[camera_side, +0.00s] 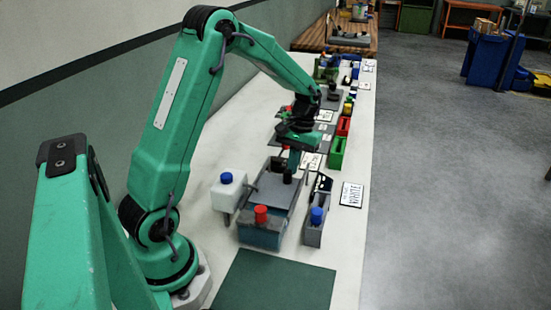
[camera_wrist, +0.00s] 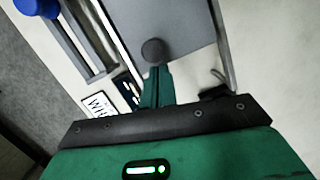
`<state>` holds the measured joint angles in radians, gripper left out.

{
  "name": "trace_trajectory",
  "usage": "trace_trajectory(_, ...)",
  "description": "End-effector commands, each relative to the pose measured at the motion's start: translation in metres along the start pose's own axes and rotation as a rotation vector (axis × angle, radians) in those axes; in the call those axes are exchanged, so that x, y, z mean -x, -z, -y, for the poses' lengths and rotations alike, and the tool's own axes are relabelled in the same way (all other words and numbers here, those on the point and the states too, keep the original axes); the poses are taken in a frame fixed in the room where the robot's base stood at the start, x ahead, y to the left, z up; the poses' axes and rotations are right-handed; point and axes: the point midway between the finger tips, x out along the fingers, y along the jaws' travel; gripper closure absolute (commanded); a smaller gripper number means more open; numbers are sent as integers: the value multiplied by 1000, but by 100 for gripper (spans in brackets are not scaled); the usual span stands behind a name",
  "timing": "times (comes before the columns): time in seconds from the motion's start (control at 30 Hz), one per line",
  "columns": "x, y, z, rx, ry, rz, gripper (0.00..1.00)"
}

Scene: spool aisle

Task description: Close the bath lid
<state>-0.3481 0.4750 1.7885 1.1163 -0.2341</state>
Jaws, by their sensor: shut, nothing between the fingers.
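The bath is a grey-blue box (camera_side: 259,238) on the white bench, with a red-capped part (camera_side: 261,214) at its near end. Its flat grey lid (camera_side: 268,190) lies level or nearly so between the bath's long sides; I cannot tell whether it is fully seated. A dark round knob (camera_side: 288,177) stands at the lid's far end. My gripper (camera_side: 292,168) points down at that knob, its fingers shut and empty. In the wrist view the shut fingertips (camera_wrist: 156,68) are right by the knob (camera_wrist: 153,50), in front of the grey lid (camera_wrist: 185,18); contact is unclear.
A grey holder with a blue-capped item (camera_side: 315,222) stands right, near a label card (camera_side: 352,194). Green and red bins (camera_side: 337,152) stand further back. A dark green mat (camera_side: 272,284) lies clear in front.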

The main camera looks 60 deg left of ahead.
Motion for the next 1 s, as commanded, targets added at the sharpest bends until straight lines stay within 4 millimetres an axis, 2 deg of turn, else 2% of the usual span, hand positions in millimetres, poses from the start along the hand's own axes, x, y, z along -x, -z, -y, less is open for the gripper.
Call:
trace_trajectory(0.17,0,-4,-1,-1,1,0,100)
trace_trajectory(0.5,-7,-33,-7,-1,9,-3,100)
trace_trajectory(1.0,-9,-35,-7,-2,11,6,100)
